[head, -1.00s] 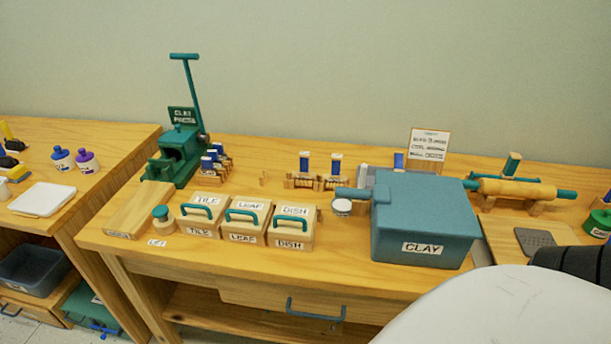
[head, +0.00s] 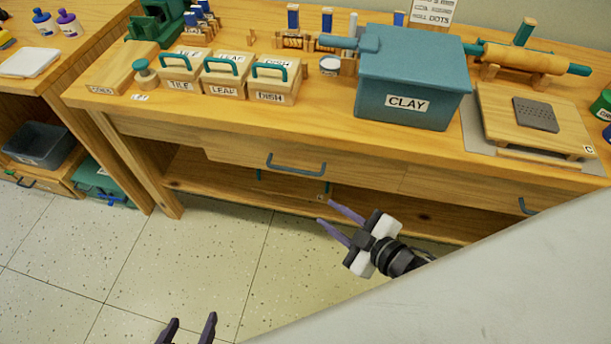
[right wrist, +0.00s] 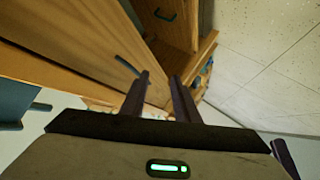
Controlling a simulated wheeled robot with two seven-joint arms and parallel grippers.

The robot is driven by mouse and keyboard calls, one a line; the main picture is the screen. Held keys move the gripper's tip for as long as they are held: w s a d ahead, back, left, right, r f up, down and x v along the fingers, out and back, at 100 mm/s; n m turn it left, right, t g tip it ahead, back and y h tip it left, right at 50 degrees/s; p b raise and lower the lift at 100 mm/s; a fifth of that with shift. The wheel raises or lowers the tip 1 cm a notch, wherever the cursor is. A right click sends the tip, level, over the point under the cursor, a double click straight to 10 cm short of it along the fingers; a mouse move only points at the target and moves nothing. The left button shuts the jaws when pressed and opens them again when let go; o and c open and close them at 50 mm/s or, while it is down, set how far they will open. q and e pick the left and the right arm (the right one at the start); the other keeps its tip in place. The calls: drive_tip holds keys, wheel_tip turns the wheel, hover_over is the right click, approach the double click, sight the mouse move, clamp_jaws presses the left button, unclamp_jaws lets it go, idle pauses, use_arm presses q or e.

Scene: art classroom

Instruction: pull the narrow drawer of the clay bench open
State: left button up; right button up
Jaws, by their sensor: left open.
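The clay bench (head: 150,125) has a wooden drawer front (head: 235,152) with a blue bar handle (head: 296,166). A second blue handle (head: 527,207) shows further right, partly cut off by a pale surface in front. Both fronts look shut; I cannot tell which is the narrow one. My right gripper (head: 326,212) is open and empty, below and right of the first handle, apart from it. In the right wrist view, a blue handle (right wrist: 127,66) lies just beyond the finger tips, and another handle (right wrist: 165,14) is further off. My left gripper (head: 192,322) is open and empty at the bottom edge.
On the bench stand a teal CLAY box (head: 415,90), lidded wooden boxes (head: 225,85) and a board (head: 495,110). A lower shelf (head: 225,190) runs under the drawers. A side table (head: 60,80) stands left. The floor (head: 230,250) in front is clear.

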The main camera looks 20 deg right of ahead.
sight(293, 170)
drive_tip(key=w+a+n+y+b, duration=0.1)
drive_tip(key=w+n+y+b, duration=0.1)
drive_tip(key=w+n, duration=0.2)
drive_tip(key=w+a+n+t+y+b, duration=0.1)
drive_tip(key=w+n+b, duration=0.2)
drive_tip(key=w, duration=0.3)
drive_tip(key=w+a+n+y+b, duration=0.2)
drive_tip(key=w+n+b, duration=0.1)
drive_tip(key=w+n, duration=0.2)
drive_tip(key=shift+w+f+n+y, duration=0.15)
drive_tip(key=shift+w+n+y, duration=0.15)
drive_tip(key=shift+w+n, duration=0.1)
clamp_jaws()
